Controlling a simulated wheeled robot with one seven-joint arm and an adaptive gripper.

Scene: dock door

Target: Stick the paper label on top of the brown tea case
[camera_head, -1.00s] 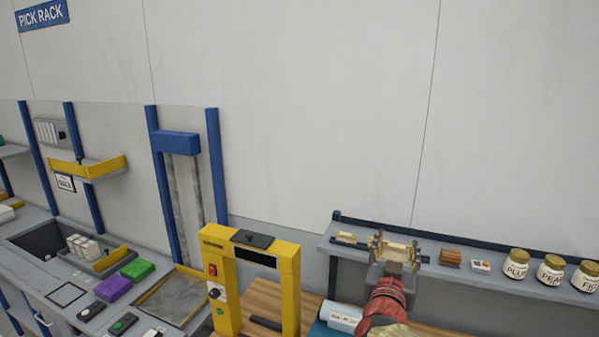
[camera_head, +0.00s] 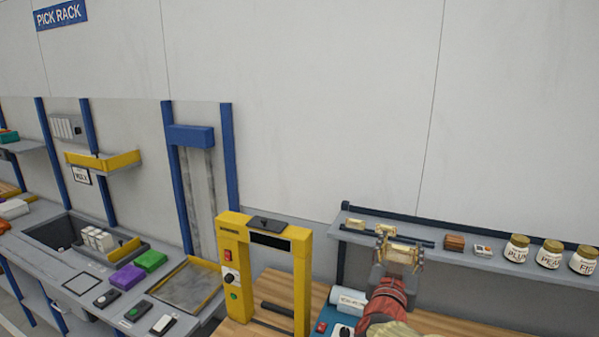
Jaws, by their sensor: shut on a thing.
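A small brown block, which looks like the tea case (camera_head: 454,242), sits on the grey wall shelf at the right. My gripper (camera_head: 400,246) is at the shelf's front edge, left of the case and apart from it. Its pale gold fingers are closed on a small, thin, pale piece that looks like the paper label; the fingers hide much of it. The top of the case shows no label that I can make out.
The grey shelf (camera_head: 428,241) also holds a small white-and-orange box (camera_head: 482,250) and several jars (camera_head: 550,254) right of the case.

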